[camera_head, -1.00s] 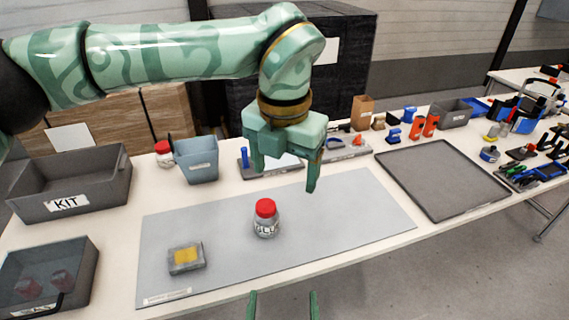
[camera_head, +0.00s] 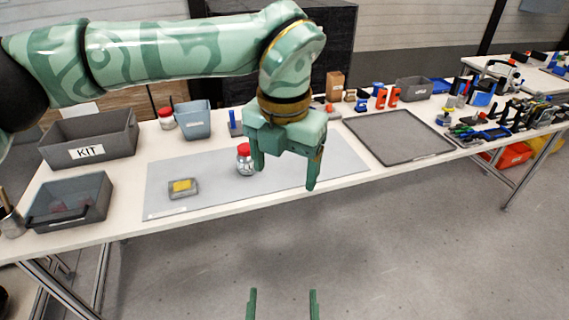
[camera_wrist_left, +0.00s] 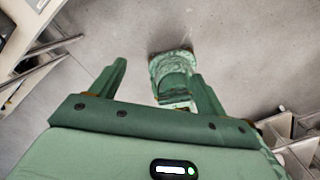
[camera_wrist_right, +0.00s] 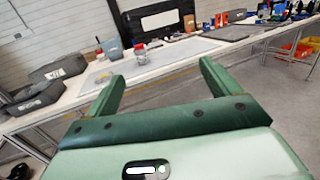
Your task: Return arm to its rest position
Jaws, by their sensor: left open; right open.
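My left gripper (camera_head: 286,168) hangs from the raised left arm in the head view, open and empty, with its fingers pointing down. It overlaps the grey mat in the picture; the left wrist view shows floor between its fingers (camera_wrist_left: 155,85). My right gripper (camera_head: 283,305) shows only its two fingertips at the bottom of the head view, over the floor, apart and empty. In the right wrist view its open fingers (camera_wrist_right: 160,85) point toward the table with nothing between them.
The white table (camera_head: 110,230) bears a KIT bin (camera_head: 88,146), a dark bin (camera_head: 70,205), a blue bin (camera_head: 193,122), a red-lidded jar (camera_head: 244,160), a small tray with a yellow block (camera_head: 183,186) and a grey tray (camera_head: 398,138). Floor (camera_head: 400,250) in front is clear.

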